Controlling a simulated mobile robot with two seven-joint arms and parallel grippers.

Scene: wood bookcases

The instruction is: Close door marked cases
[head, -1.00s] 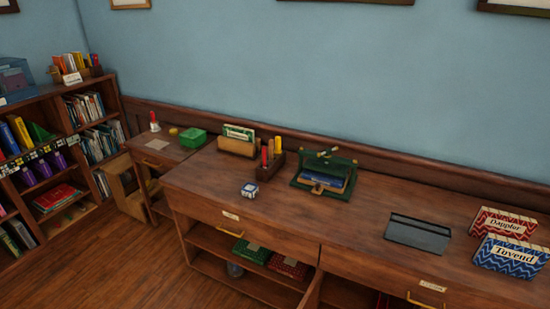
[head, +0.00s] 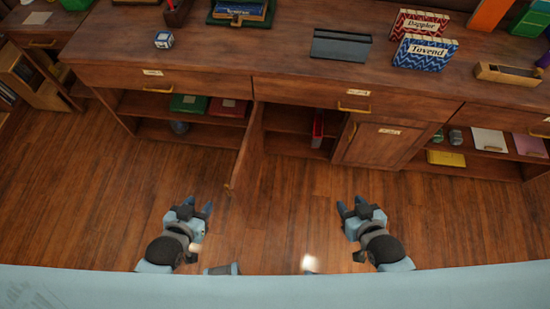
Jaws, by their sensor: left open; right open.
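A wooden cabinet door (head: 247,152) stands swung out from the cabinet under the desk, seen almost edge-on in the head view. A small brass-coloured handle (head: 228,186) shows at its near end. Its label is not visible, so I cannot read "cases" on it. The compartment (head: 290,120) to its right is open, with a red item (head: 317,128) inside. My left gripper (head: 197,208) is open and empty, left of the door's near end and apart from it. My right gripper (head: 351,205) is open and empty over the floor, well right of the door.
A shut door (head: 375,144) with an unreadable label is right of the open compartment. Open shelves left hold a green box (head: 190,104) and a red box (head: 228,107). The long desk (head: 225,58) carries a blue-white cube (head: 164,40) and signs. The wooden floor (head: 290,190) between my grippers is clear.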

